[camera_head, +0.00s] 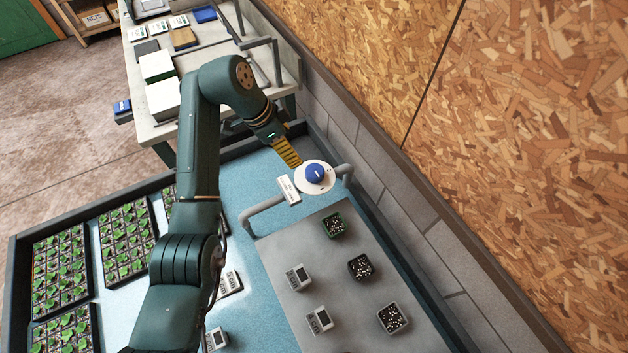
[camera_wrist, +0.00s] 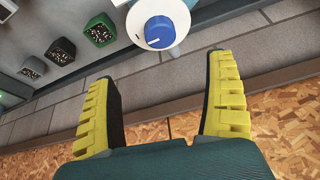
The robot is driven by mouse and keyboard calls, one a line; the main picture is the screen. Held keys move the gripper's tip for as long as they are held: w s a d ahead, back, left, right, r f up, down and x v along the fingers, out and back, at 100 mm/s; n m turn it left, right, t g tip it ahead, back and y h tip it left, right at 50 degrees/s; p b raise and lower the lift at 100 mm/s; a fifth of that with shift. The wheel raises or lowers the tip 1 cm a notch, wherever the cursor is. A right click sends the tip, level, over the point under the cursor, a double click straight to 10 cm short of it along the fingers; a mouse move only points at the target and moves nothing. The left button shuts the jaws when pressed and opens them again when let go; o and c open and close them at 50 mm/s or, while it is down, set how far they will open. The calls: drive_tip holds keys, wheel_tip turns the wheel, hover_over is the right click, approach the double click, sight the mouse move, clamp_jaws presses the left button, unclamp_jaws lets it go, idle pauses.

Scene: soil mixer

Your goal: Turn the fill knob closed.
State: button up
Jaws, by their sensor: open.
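The fill knob (camera_head: 314,173) is a blue round knob with a white mark, set on a white round plate (camera_head: 301,182) at the end of a grey pipe. In the wrist view the knob (camera_wrist: 160,33) is at the top centre, with its white mark lying roughly across the picture. My gripper (camera_head: 295,162) is beside the knob, at its upper left in the head view. In the wrist view my gripper (camera_wrist: 165,75) is open, its yellow ribbed fingers wide apart and empty, with the knob beyond the fingertips. I see no contact with the knob.
A white label (camera_head: 289,190) is beside the knob plate. Grey pipes (camera_head: 262,207) and a grey panel (camera_head: 300,235) with small pots and displays are near. A block wall (camera_head: 390,205) runs close on the right. Seedling trays (camera_head: 126,240) lie left.

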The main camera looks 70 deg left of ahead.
sight(313, 171)
drive_tip(key=b+x, duration=0.1)
drive_tip(key=x, duration=1.5)
drive_tip(key=shift+w+f, duration=0.1)
drive_tip(key=shift+f, duration=0.05)
drive_tip(key=c, duration=1.2)
